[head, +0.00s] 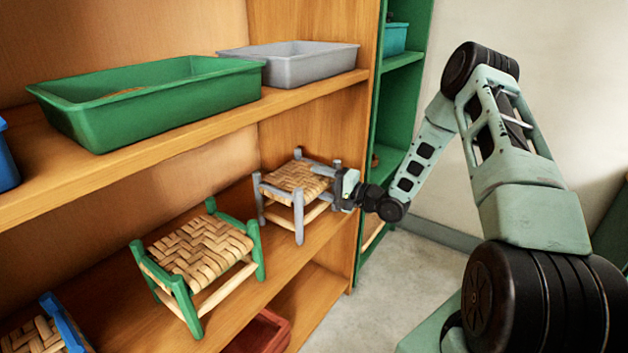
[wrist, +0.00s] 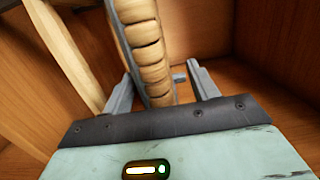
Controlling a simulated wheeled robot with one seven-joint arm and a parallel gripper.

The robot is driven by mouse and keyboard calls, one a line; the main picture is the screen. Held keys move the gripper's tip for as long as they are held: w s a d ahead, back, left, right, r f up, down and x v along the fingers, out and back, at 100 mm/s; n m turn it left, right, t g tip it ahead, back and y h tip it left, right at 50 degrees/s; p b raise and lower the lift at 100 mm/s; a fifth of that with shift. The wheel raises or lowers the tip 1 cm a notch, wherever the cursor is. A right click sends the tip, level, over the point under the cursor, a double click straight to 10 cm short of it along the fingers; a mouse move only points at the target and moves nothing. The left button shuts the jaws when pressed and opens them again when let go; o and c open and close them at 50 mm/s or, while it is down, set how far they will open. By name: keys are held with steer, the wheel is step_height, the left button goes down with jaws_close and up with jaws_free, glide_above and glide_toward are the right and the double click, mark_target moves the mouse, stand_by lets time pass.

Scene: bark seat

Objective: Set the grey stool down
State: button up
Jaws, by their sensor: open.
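The grey stool (head: 297,178) has grey posts and a woven tan seat. It appears upright on the middle wooden shelf, at the right end near the side panel. My gripper (head: 347,188) is at the stool's right side, by a grey post. In the wrist view the woven seat (wrist: 146,50) runs between the two fingers of my gripper (wrist: 163,82), which are apart. A pale stool rung (wrist: 65,52) shows at the left there. Whether a finger touches the stool, I cannot tell.
A green stool (head: 200,255) stands left of the grey one, and part of a blue stool (head: 62,322) is lower left. A green tray (head: 150,110) and a grey tray (head: 300,65) are on the shelf above. A red bin (head: 262,332) is below.

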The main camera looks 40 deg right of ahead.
steer(key=p+v, duration=0.2)
steer(key=v, duration=0.7)
steer(key=shift+s+d, duration=0.15)
steer(key=shift+s, duration=0.15)
